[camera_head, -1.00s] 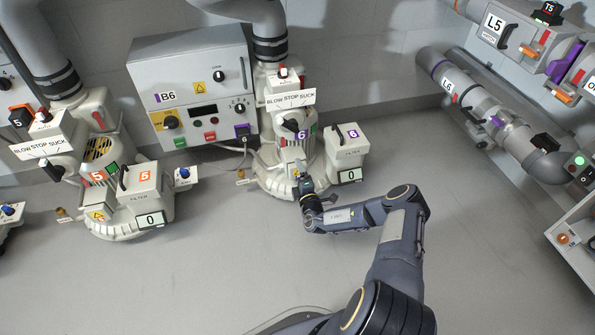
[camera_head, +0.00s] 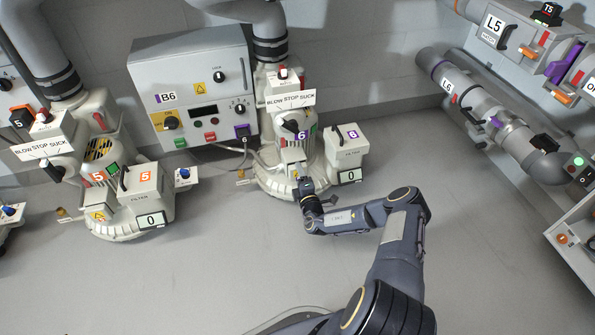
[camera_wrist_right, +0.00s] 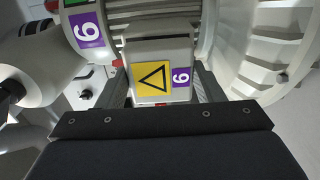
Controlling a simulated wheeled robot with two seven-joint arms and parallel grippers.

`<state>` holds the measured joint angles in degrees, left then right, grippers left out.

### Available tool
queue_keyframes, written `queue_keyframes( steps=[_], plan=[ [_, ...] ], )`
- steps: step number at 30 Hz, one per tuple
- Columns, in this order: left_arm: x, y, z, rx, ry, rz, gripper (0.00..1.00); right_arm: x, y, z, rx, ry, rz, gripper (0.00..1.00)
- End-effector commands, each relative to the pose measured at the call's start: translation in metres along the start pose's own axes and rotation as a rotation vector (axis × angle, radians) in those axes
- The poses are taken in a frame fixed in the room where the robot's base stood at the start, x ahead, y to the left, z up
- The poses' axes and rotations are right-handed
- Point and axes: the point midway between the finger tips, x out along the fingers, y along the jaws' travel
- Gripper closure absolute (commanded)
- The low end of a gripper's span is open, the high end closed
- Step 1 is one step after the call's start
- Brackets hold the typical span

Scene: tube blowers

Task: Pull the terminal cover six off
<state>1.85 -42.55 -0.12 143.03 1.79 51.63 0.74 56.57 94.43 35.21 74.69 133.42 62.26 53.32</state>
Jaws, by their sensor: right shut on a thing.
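The terminal cover six (camera_wrist_right: 157,68) is a pale box-shaped lid with a yellow warning triangle and a purple 6 label. It sits low on the front of blower six (camera_head: 282,150), and in the head view my gripper partly hides it. My right gripper (camera_wrist_right: 163,88) is shut on the cover, with one finger on each side of it in the right wrist view. In the head view the right gripper (camera_head: 300,180) is at the blower's lower front. I cannot tell whether the cover has come away from the blower. My left gripper is out of view.
The floor in front is clear.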

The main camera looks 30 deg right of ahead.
Motion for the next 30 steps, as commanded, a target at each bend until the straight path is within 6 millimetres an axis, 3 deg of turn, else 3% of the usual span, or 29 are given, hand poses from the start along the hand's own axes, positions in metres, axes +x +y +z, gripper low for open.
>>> queue_keyframes(
  steps=[30],
  plan=[
    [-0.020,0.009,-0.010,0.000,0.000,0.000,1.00,-0.041,0.001,0.000,0.000,0.000,-0.001,0.75]
  ],
)
